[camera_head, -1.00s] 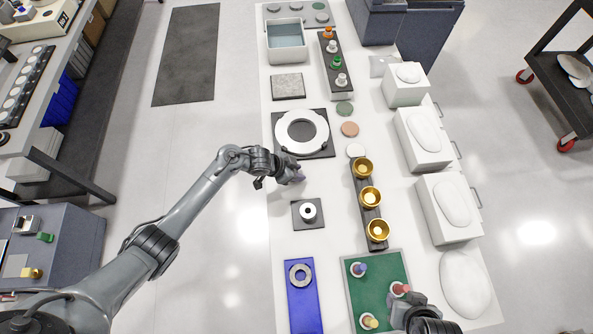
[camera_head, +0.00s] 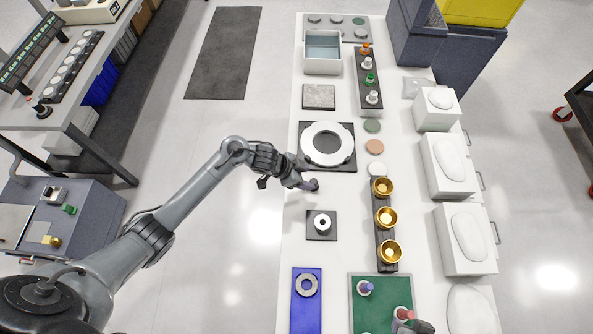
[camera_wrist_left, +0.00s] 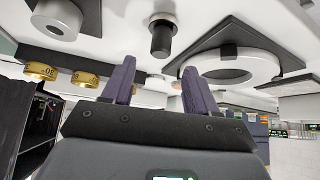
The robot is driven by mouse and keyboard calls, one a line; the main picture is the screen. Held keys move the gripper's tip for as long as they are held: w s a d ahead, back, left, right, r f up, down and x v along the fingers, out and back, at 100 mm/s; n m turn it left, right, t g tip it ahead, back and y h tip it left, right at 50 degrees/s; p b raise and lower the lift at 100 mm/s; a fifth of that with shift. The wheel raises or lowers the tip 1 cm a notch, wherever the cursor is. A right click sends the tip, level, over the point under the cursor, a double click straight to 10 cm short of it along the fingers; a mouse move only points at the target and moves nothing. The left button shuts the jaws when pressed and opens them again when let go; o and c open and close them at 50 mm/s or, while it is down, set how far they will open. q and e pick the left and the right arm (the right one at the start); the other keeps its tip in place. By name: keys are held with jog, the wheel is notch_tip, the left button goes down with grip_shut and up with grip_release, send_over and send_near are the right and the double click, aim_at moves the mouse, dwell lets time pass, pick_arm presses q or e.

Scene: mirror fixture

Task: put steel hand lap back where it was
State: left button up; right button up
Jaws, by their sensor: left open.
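What looks like the steel hand lap (camera_wrist_left: 162,35), a light disc with a black cylindrical handle, shows in the left wrist view with its disc against the white tabletop. My left gripper (camera_wrist_left: 158,85) is open, with its two purple-grey fingers spread either side of the handle's direction. The handle tip appears in the gap beyond them; I see no contact. In the head view my left gripper (camera_head: 309,184) is at the table's left part, just below the ring fixture, and largely hides the lap. My right gripper (camera_head: 412,326) is cut off at the bottom edge, its fingers unclear.
The white ring on a black plate (camera_head: 347,161) lies above my left gripper. A small black plate with a grey cylinder (camera_head: 322,222) lies below. A rack of gold cups (camera_head: 386,217) stands to the right. A green mat (camera_head: 374,318) holds several coloured-handled pieces.

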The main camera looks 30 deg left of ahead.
pick_arm(q)
jog(key=s+a+r+n+y, duration=0.1)
jog(key=s+r+n, duration=0.1)
jog(key=s, duration=0.6)
jog(key=s+a+r+n+g+y, duration=0.1)
jog(key=s+r+n+y, duration=0.1)
jog(key=s, duration=0.7)
jog(key=s+a+r+n+y, duration=0.1)
jog(key=s+r+n+y, duration=0.1)
jog(key=s, duration=0.7)
notch_tip(320, 180, up, 3)
jog(key=shift+f+n, duration=0.2)
jog(key=shift+n, duration=0.7)
jog(key=shift+p, duration=0.3)
notch_tip(320, 180, up, 11)
jog(key=p, duration=1.1)
